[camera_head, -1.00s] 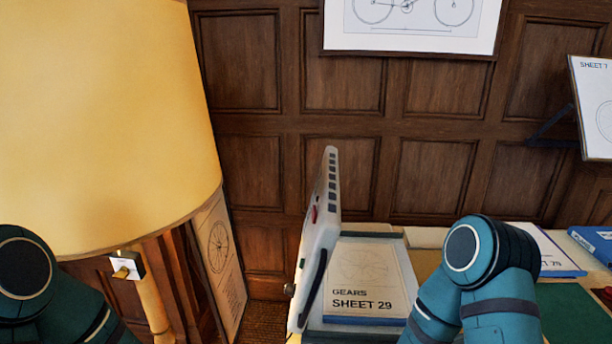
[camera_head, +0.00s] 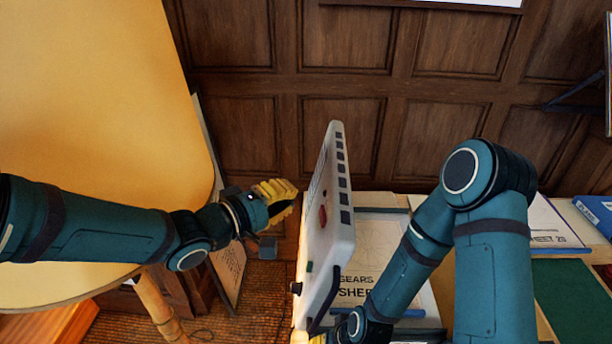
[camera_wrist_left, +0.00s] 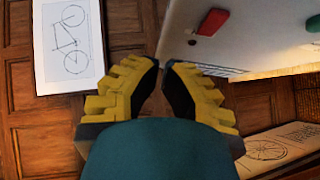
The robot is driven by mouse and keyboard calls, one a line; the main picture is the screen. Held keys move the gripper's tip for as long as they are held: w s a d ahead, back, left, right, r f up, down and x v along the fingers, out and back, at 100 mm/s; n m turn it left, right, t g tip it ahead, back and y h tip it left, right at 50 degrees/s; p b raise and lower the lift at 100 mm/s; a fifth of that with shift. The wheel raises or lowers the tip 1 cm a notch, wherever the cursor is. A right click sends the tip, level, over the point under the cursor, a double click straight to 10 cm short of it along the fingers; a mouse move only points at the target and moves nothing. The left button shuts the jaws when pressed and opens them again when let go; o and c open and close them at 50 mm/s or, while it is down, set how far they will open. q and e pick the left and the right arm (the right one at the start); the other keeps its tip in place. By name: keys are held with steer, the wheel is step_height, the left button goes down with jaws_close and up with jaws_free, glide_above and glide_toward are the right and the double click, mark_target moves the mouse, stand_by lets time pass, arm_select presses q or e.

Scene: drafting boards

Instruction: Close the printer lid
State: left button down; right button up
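The printer's pale lid (camera_head: 313,215) stands upright, open, at the left edge of the printer. It has a row of dark squares on its edge and a red spot on its outer face. The sheet marked GEARS (camera_head: 375,248) lies on the bed to its right. My left gripper (camera_head: 285,195), with yellow fingers, is left of the lid, apart from it. In the left wrist view its fingertips (camera_wrist_left: 162,65) are drawn together with nothing between them, and the lid (camera_wrist_left: 245,40) is at upper right. My right gripper (camera_head: 322,338) is mostly cut off at the bottom edge, near the lid's foot.
A large yellow lampshade (camera_head: 95,130) fills the left, its pole (camera_head: 158,310) below. A framed drawing (camera_head: 228,270) leans by the panelled wall (camera_head: 240,130). A blue-edged sheet (camera_head: 550,230) and a green mat (camera_head: 575,295) lie on the right.

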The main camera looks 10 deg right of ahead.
arm_select(q)
glide_above(322, 222)
steer(key=w, duration=0.5)
steer(key=shift+s+d+f, duration=0.15)
steer(key=shift+f, duration=0.3)
steer(key=shift+s+d+f, duration=0.1)
steer(key=shift+f, duration=0.3)
